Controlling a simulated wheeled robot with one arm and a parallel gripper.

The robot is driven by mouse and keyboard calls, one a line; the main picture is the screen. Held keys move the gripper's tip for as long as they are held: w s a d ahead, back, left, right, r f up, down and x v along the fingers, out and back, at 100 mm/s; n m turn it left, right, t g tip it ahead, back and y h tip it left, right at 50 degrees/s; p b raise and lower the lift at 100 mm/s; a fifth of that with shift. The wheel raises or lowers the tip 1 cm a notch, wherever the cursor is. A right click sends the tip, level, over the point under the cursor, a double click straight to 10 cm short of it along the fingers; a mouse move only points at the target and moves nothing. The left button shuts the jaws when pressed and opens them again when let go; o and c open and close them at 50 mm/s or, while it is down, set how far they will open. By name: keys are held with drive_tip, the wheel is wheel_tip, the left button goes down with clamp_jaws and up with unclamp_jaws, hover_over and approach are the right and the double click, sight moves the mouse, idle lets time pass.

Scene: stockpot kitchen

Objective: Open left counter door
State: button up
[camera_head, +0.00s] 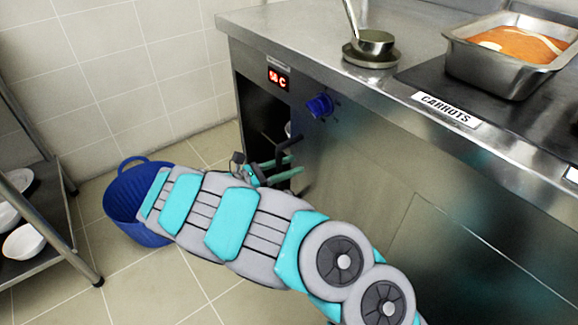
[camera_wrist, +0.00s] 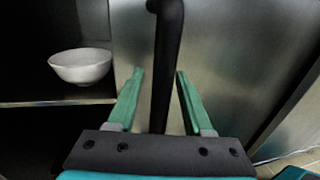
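The left counter door shows as a metal panel (camera_wrist: 228,55) in the wrist view, with a black bar handle (camera_wrist: 168,50) in front of it. The handle also shows in the head view (camera_head: 289,143), below the blue knob. A dark opening into the counter shows to the left of the panel, so the door stands at least partly open. My gripper (camera_wrist: 160,75) is open, with one green finger on each side of the handle. Gaps show between the fingers and the bar. In the head view my gripper (camera_head: 284,168) is at the door, partly hidden by my arm.
A white bowl (camera_wrist: 81,65) sits on a shelf inside the opening. A blue tub (camera_head: 122,205) stands on the floor at the left, beside a metal rack (camera_head: 62,235) with bowls. A ladle pot (camera_head: 372,48) and a food tray (camera_head: 488,72) are on the counter (camera_head: 290,25).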

clamp_jaws()
idle(1.2)
